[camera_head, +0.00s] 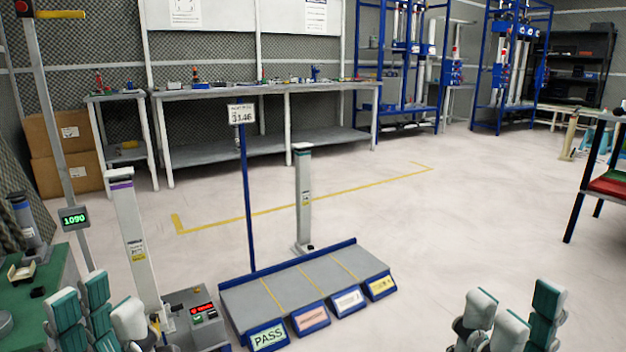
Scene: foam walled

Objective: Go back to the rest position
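My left gripper (97,302) shows at the bottom left. Its teal and grey fingers point up and stand apart, with nothing seen between them. It is in front of the green-topped table and left of the grey control box. My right gripper (513,308) shows at the bottom right over the pale floor. Its fingers are also spread and empty. The lower parts of both grippers are cut off by the bottom edge of the picture.
A sorting platform (272,292) with several labelled bins, one reading PASS, stands between the grippers. A control box (195,312) and a post (132,235) are beside my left gripper. A green table (40,298) is at left. The floor (440,235) is clear at centre right.

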